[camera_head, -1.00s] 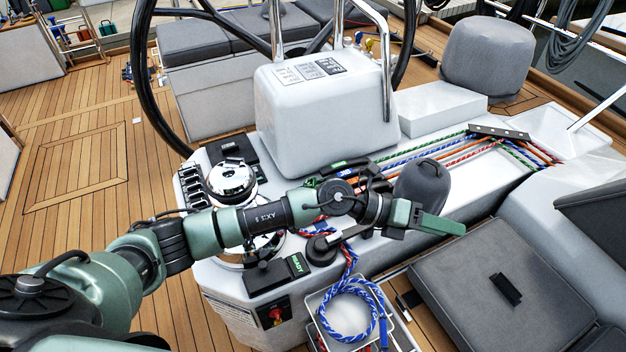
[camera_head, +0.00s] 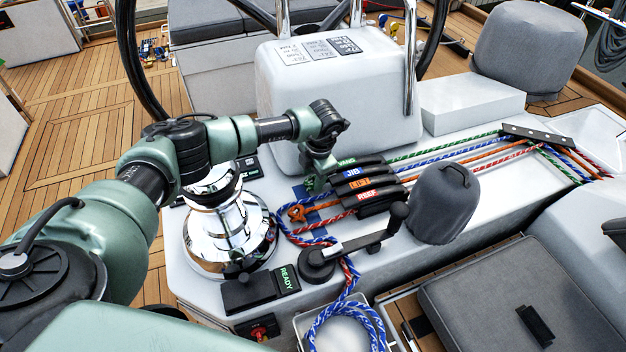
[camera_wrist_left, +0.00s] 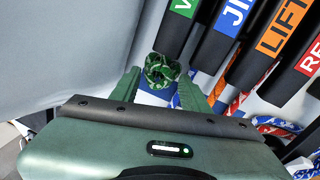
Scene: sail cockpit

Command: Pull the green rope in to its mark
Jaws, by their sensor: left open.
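The green rope (camera_head: 440,148) runs from the deck organiser at the right to the VANG clutch (camera_head: 346,161), the farthest in the row. In the left wrist view its knotted green end (camera_wrist_left: 162,69) sticks out of the clutch marked V. My left gripper (camera_head: 314,183) points down at that end. In the left wrist view the fingers of my left gripper (camera_wrist_left: 160,84) are open, one on each side of the knot; I cannot tell whether they touch it. I cannot make out a mark on the rope. My right gripper is not in view.
JIB, LIFT and REEF clutches (camera_head: 368,194) stand beside it with blue, orange and red ropes. A chrome winch (camera_head: 228,232), a black handle (camera_head: 365,241), a grey covered winch (camera_head: 440,205) and the white pedestal (camera_head: 340,90) crowd around.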

